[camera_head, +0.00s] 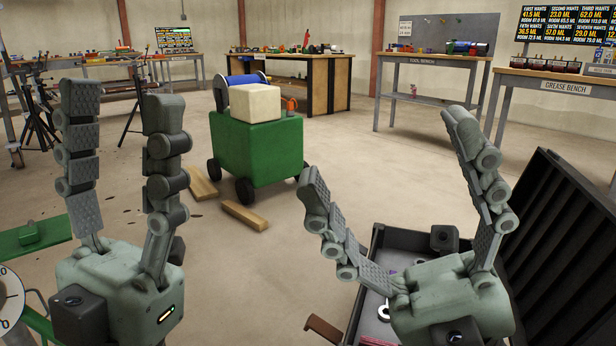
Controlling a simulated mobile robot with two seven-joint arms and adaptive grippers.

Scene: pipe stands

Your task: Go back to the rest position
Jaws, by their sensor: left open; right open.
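My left gripper (122,110) is at the left of the head view, fingers pointing up and spread apart. It is open, with nothing between its fingers. My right gripper (382,150) is at the lower right, fingers spread wide in a V. It is open and empty. It is in front of an open dark case (367,262) and hides part of the case's inside. Both grippers are held up in the near foreground.
A green wheeled cart (258,155) carries a pale block (256,103) and a blue spool (245,79). Wooden pieces (245,215) lie on the floor beside it. The tool bench (424,61) and grease bench (560,85) stand behind. A green surface (35,238) is at left. Mid-floor is clear.

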